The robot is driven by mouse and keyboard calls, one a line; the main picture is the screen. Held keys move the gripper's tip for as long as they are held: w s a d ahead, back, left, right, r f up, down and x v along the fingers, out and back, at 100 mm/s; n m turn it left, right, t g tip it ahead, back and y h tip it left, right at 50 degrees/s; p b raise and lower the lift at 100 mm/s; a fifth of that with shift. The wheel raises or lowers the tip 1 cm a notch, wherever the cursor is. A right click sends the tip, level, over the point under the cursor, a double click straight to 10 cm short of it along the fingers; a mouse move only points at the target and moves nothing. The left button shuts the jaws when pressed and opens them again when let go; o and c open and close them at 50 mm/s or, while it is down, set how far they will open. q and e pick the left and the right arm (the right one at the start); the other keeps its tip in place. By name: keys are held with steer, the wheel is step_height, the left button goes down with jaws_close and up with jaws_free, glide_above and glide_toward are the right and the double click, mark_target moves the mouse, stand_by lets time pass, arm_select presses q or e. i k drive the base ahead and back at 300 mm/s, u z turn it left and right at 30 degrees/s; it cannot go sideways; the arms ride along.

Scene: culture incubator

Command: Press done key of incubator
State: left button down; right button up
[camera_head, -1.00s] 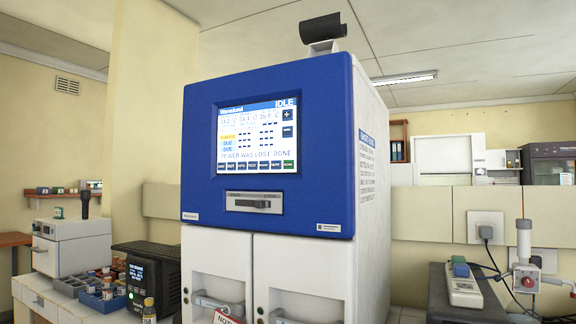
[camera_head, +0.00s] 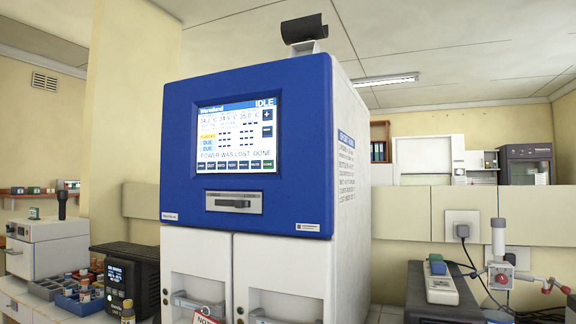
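The incubator (camera_head: 315,170) stands in the middle of the view, with a blue upper front and white lower doors. Its touchscreen (camera_head: 237,136) is lit and reads "IDLE" at the top right and "POWER WAS LOST DONE" near the bottom. A row of small dark keys runs along the screen's bottom edge. The rightmost, the done key (camera_head: 269,165), is green; its label is too small to read. Neither of my grippers is in view, and nothing covers the screen.
A black device (camera_head: 128,280) with a lit display stands left of the incubator, near a blue rack (camera_head: 80,302) of bottles. A power strip (camera_head: 440,285) and a clamp stand (camera_head: 499,265) are at the right. The space before the screen looks clear.

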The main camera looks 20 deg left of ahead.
mark_target(268, 164)
steer(key=z, duration=0.7)
steer(key=i, duration=0.25)
steer(key=u, duration=1.35)
